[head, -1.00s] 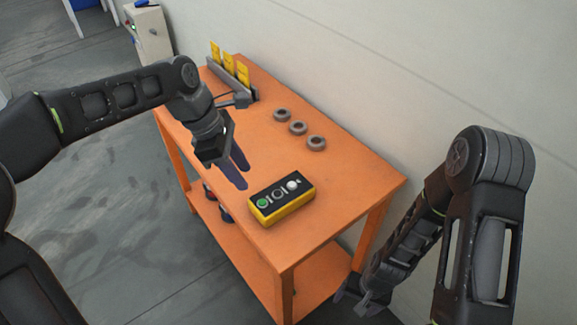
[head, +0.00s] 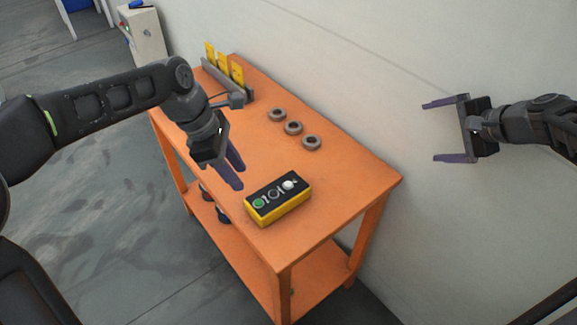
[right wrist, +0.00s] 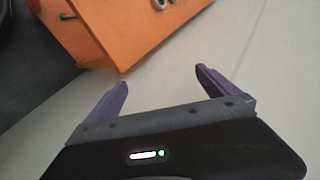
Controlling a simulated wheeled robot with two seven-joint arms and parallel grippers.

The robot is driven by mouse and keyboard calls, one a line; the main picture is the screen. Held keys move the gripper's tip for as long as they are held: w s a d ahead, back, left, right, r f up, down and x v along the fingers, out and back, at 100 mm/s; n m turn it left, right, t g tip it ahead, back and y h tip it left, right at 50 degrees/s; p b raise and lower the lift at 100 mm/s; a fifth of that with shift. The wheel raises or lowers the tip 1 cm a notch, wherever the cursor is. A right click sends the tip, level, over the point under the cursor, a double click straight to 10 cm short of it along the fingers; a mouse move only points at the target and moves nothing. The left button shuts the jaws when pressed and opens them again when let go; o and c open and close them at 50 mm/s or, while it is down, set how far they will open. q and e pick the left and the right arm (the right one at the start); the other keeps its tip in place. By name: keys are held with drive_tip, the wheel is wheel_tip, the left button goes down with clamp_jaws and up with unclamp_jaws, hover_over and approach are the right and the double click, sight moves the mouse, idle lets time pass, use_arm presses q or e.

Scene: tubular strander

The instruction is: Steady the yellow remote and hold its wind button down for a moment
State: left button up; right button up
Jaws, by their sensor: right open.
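The yellow remote (head: 278,200) lies on the orange table near its front end. Its dark top face carries a green button (head: 258,203) at the left and a white button (head: 289,185) at the right, with markings between them. My left gripper (head: 236,170) hangs above the table just up and left of the remote, apart from it. Its two purple fingers point down and look slightly apart; the gap between them is hard to judge. My right gripper (head: 436,131) is open and empty, off the table's right side in front of the wall. Its fingers also show in the right wrist view (right wrist: 160,80).
The orange table (head: 330,185) has several grey rings (head: 293,128) along its far side. A rack with yellow cards (head: 224,66) stands at its back end. Dark items sit on the lower shelf. A pale wall (head: 400,60) runs behind the table. A cabinet (head: 143,35) stands farther back.

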wheel_tip(320, 180, up, 5)
drive_tip(key=t, duration=0.1)
drive_tip(key=n+g+h, duration=0.3)
drive_tip(key=g+h, duration=0.1)
drive_tip(key=g, duration=0.5)
hover_over(289, 183)
wheel_tip(289, 183, down, 15)
drive_tip(key=shift+w+d, duration=0.1)
drive_tip(key=shift+a+f, duration=0.15)
drive_tip(key=shift+a, duration=0.05)
